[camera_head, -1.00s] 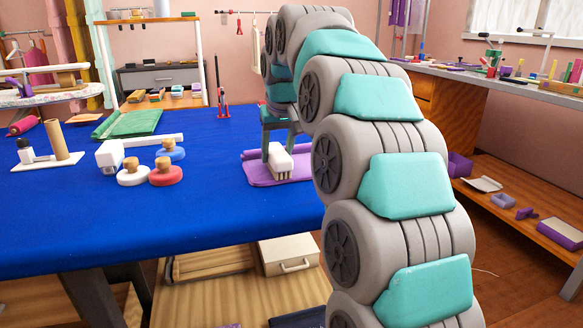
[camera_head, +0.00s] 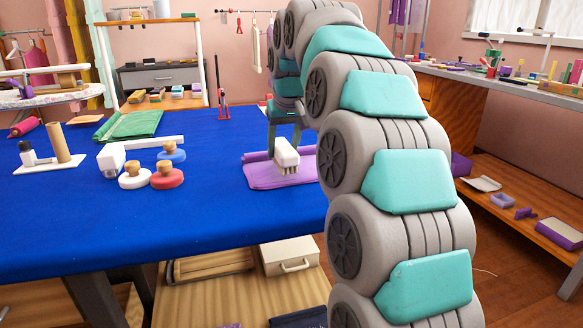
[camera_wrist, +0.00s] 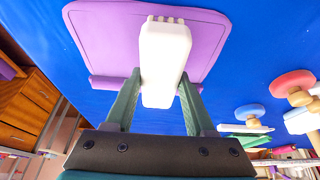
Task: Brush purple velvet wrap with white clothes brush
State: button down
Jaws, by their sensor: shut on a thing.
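The purple velvet wrap (camera_head: 262,174) lies flat on the blue table, with a rolled or folded edge at its far side. It also shows in the wrist view (camera_wrist: 105,38). My gripper (camera_wrist: 157,92) is shut on the white clothes brush (camera_wrist: 165,50), with a finger on each side of it. In the head view the brush (camera_head: 286,154) is over the wrap, bristles down. I cannot tell whether the bristles touch the wrap. My arm hides part of the wrap's right side.
Round brushes in white (camera_head: 133,176), red (camera_head: 167,176) and blue (camera_head: 172,152) stand left of the wrap beside a white long-handled tool (camera_head: 112,158). A folded green cloth (camera_head: 128,125) lies behind them. The blue table's (camera_head: 190,218) front is clear.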

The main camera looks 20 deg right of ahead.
notch_tip(320, 180, up, 2)
jog(key=shift+p, duration=0.5)
jog(key=shift+r, duration=1.1)
